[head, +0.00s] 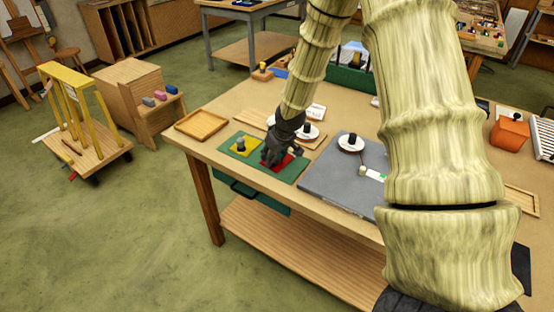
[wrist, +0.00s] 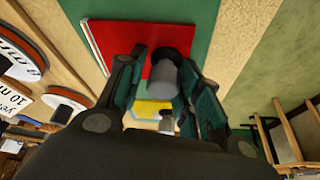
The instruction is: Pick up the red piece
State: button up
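The red piece (wrist: 112,50) is a flat red square with an upright grey knob (wrist: 172,68). It lies on a green mat (head: 230,158); in the head view my gripper covers much of it, and a red part (head: 283,162) shows beside the fingers. My gripper (wrist: 165,88) is low over the mat, with its dark fingers apart on either side of the knob. A gap shows left of the knob; the right finger looks close to it, and I cannot tell whether they touch. In the head view my gripper (head: 278,152) points down.
A yellow piece (head: 250,147) with a grey knob lies left on the mat. White discs with dark knobs (head: 350,149) stand behind and to the right. A grey board (head: 325,182) lies right of the mat. A wooden tray (head: 202,124) is at the table's left end.

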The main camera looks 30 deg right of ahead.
jog(key=c, duration=0.4)
jog(key=shift+r+b, duration=0.6)
jog(key=shift+r, duration=0.85)
jog(key=shift+s+a+r, duration=0.1)
jog(key=shift+s+r, duration=0.05)
jog(key=shift+r, duration=0.1)
jog(key=s+a+r+b, duration=0.1)
jog(key=s+a+b, duration=0.3)
jog(key=s, duration=1)
jog(key=a, duration=0.3)
jog(key=shift+r+b, duration=0.3)
jog(key=shift+b, duration=0.1)
